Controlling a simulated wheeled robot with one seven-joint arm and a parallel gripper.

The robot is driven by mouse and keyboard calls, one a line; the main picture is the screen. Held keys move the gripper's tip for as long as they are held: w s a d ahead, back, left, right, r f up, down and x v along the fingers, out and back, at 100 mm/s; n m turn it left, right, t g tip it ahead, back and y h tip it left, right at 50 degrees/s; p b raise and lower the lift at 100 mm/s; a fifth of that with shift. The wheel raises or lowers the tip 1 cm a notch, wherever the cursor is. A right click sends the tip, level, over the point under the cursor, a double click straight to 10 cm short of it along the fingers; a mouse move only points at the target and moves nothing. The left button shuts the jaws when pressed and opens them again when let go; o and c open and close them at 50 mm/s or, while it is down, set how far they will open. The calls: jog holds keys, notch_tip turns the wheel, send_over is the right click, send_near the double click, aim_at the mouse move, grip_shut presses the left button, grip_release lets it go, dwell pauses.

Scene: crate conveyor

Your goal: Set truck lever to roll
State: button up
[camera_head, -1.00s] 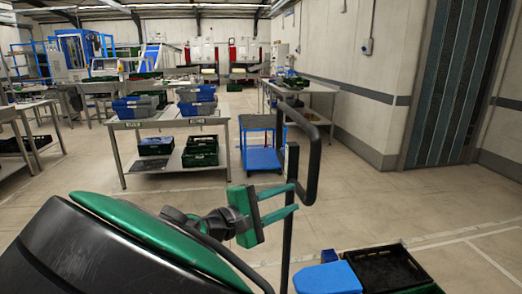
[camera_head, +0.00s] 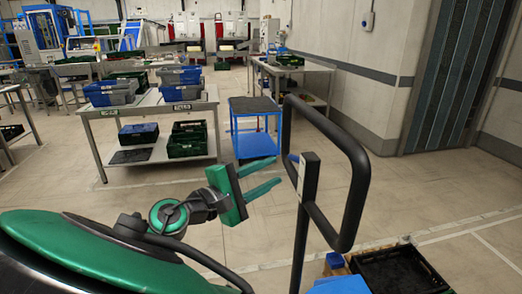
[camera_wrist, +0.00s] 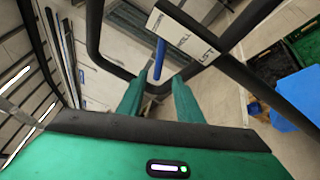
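The hand truck's black handle (camera_head: 352,190) stands upright right of my gripper in the head view. A small blue lever (camera_head: 293,158) sticks out of its post toward my fingertips. In the wrist view the blue lever (camera_wrist: 159,60) lies ahead of my fingertips, roughly in line with the gap between them. A white label (camera_wrist: 186,38) beside it carries words, of which ROLL is in the middle. My gripper (camera_head: 278,171) is open and empty, with two green fingers pointing at the post. It also shows in the wrist view (camera_wrist: 158,85). No contact with the lever is visible.
A black crate (camera_head: 395,270) and a blue part of the truck lie low at the right. Behind stand a table (camera_head: 150,108) with blue and grey crates, a blue cart (camera_head: 256,146) and another table (camera_head: 292,68). The floor between is clear.

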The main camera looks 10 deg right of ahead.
aim_at(295, 158)
jog(key=x, duration=1)
jog(key=shift+w+d, duration=0.2)
jog(key=shift+w, duration=0.25)
grip_shut()
